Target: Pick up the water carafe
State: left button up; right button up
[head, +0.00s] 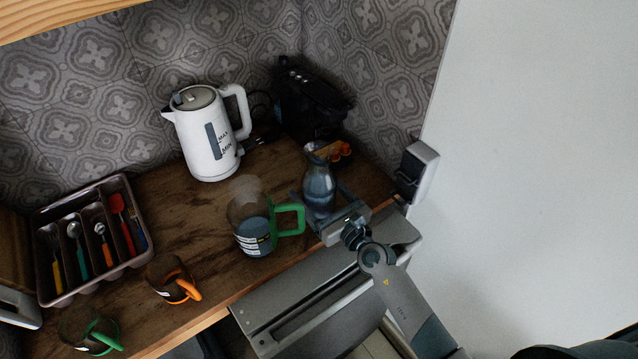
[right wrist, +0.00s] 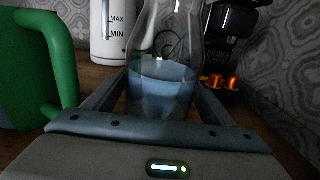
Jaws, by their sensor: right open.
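The water carafe (head: 319,190) is a clear glass bottle with a narrow neck, part filled with bluish water. It stands upright on the wooden counter near its right end. My right gripper (head: 322,197) is open, with its fingers on either side of the carafe's lower body. In the right wrist view the carafe (right wrist: 163,85) stands between the two fingers, and its base is hidden behind the gripper body. I cannot tell whether either finger touches the glass.
A glass jug with a green handle (head: 289,219) stands close left of the carafe. A white kettle (head: 207,135) and a black coffee machine (head: 310,100) stand behind. Orange capsules (right wrist: 224,81) sit by the machine. Mugs and a cutlery tray (head: 61,275) are at left.

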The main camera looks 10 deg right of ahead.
jog(key=shift+x, duration=1.1)
jog(key=c, duration=1.3)
jog(key=shift+c, duration=0.2)
jog(key=shift+r, duration=0.15)
